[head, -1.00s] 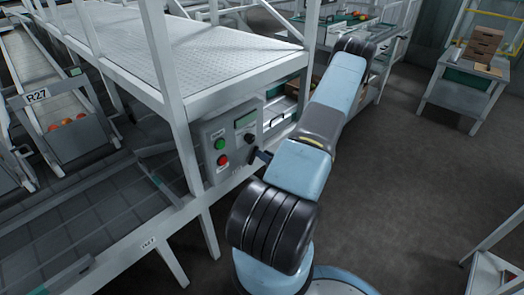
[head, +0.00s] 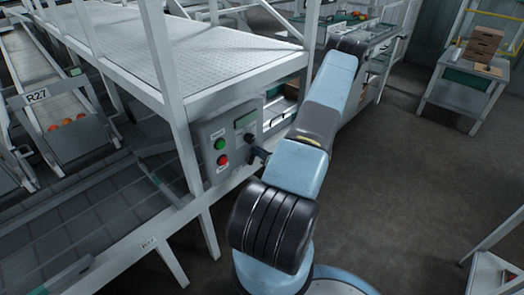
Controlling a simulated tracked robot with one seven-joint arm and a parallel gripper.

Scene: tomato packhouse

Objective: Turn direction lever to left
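A grey control box (head: 213,178) is mounted on the side of the white-framed line, left of my arm. Its face carries a green button (head: 220,144), a red button (head: 223,160), a small greenish display (head: 245,120) and a small black knob (head: 249,138) below the display. The knob may be the direction lever; which way it points is too small to tell.
A mesh-topped platform (head: 215,55) overhangs the box, with a white post (head: 178,120) left of it. A side table (head: 455,95) with brown boxes stands at upper right.

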